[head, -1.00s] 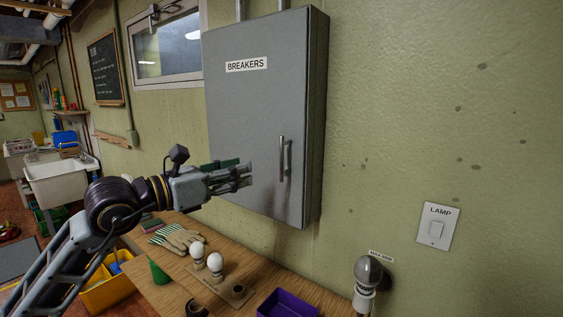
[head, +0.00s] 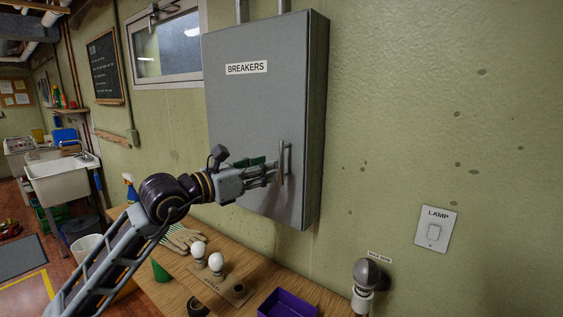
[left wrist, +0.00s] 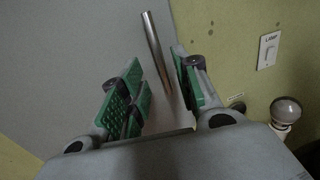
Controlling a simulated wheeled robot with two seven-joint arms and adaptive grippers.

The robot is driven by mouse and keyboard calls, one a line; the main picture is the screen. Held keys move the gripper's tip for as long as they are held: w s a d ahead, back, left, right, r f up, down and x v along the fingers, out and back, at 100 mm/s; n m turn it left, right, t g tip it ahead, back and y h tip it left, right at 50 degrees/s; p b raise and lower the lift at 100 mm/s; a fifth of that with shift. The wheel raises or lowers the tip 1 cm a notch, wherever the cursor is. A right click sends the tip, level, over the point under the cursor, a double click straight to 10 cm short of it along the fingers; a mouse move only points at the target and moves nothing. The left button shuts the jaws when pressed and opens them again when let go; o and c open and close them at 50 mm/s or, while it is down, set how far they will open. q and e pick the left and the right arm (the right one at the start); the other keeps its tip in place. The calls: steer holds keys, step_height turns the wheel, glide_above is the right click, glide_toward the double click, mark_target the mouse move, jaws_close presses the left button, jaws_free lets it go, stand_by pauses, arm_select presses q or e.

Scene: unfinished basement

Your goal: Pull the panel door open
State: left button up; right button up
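The grey panel door (head: 240,110), labelled BREAKERS, is shut on its wall box. Its upright metal bar handle (head: 284,162) is on the door's lower right; it also shows in the left wrist view (left wrist: 155,50). My left gripper (head: 274,170) is at the handle, fingers pointing at it. In the left wrist view the green-padded fingers (left wrist: 160,95) are apart, with the handle's lower part between them and no clear contact on either side. My right gripper is not in view.
A wooden bench (head: 205,285) stands below the panel with white bulbs (head: 216,262), gloves (head: 185,238) and a purple tray (head: 285,303).

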mark_target(282, 184)
arm_select(q)
steer(key=p+x, duration=0.1)
steer(key=x, duration=0.5)
steer(key=shift+d, duration=0.1)
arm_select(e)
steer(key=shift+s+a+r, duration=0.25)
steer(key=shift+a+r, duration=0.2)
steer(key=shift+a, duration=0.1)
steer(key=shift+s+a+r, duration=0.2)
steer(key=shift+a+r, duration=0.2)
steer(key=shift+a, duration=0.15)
arm_select(q)
jaws_close()
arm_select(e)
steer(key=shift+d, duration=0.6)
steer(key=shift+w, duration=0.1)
